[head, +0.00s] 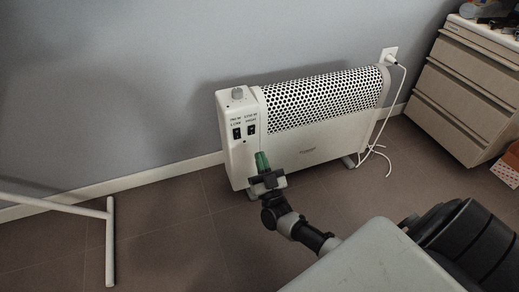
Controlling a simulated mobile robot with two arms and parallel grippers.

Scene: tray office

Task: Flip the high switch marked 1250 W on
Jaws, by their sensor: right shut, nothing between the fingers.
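A white convector heater (312,147) stands on the floor against the wall. Its left end panel carries two dark rocker switches side by side, a left switch (237,133) and a right switch (251,129). Small printed labels sit above them; I cannot read which one says 1250 W, nor tell the rockers' positions. My right gripper (262,160), with green fingers, is shut and empty. It shows in front of the heater, below and slightly right of the switches, apart from them in the picture. My left gripper is not in view.
A round knob (238,93) sits on the heater's top left. A white cord (396,110) runs from the wall outlet (389,55) down to the floor. A drawer cabinet (465,85) stands at right. A white leg frame (108,235) is at left. Floor between is clear.

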